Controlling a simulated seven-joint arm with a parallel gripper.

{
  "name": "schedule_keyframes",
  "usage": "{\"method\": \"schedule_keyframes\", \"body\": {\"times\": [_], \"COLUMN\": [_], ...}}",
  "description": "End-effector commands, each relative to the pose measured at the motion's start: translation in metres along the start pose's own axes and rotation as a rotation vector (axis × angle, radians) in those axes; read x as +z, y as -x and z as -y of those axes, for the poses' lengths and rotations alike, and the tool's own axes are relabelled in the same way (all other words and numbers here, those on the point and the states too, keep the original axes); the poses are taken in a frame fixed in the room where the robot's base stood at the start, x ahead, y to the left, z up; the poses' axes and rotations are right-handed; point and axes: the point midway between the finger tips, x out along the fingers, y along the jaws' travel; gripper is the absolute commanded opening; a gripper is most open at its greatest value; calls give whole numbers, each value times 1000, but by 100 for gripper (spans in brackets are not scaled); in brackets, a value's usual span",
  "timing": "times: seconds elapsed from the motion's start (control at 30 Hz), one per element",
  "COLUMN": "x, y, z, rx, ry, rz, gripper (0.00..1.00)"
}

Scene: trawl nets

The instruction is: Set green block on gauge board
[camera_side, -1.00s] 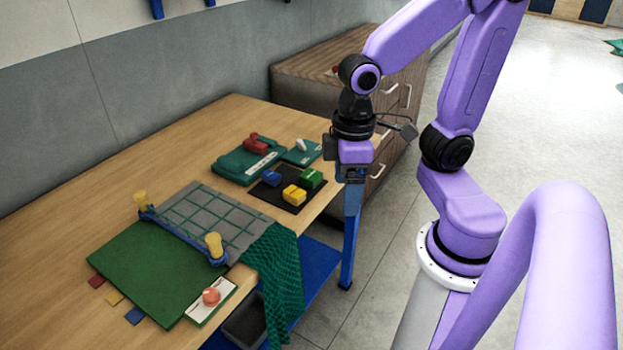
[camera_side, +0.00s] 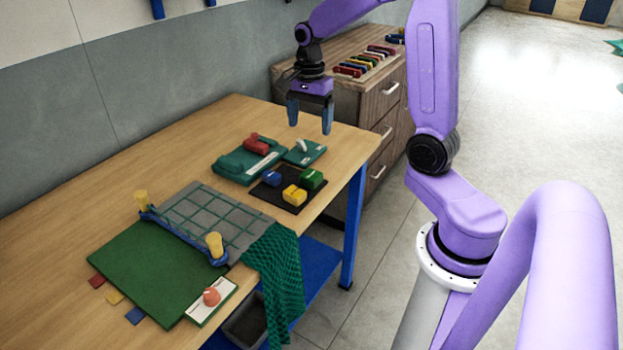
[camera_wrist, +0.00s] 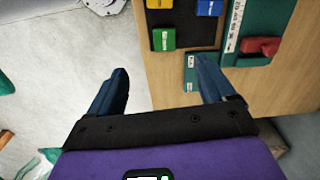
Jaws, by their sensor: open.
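The green block (camera_side: 312,178) sits on a dark mat (camera_side: 266,192) beside a yellow block (camera_side: 294,196) and a blue block (camera_side: 271,177). The green block also shows in the wrist view (camera_wrist: 162,40). My gripper (camera_side: 310,124) is open and empty, pointing down, raised above the far right part of the table beyond the mat. In the wrist view, my open fingers (camera_wrist: 161,72) have nothing between them. A small teal board (camera_side: 306,154) with a white piece and a larger teal board (camera_side: 236,166) with a red piece (camera_side: 256,144) lie behind the mat. I cannot tell which is the gauge board.
A grey panel with green netting (camera_side: 205,215) and yellow posts lies nearer, beside a green mat (camera_side: 140,265). A netting drape (camera_side: 274,275) hangs over the table's edge. A wooden cabinet (camera_side: 345,100) with several coloured items on top stands behind my gripper.

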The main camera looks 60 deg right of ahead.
Motion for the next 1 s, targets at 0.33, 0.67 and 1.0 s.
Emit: {"method": "schedule_keyframes", "body": {"times": [0.33,0.67,1.0], "x": [-18,-18,-18], "y": [-22,-84,-122], "z": [1,1,2], "rx": [7,8,2], "ry": [-128,-124,-123], "rz": [1,1,0], "gripper": [83,83,83]}}
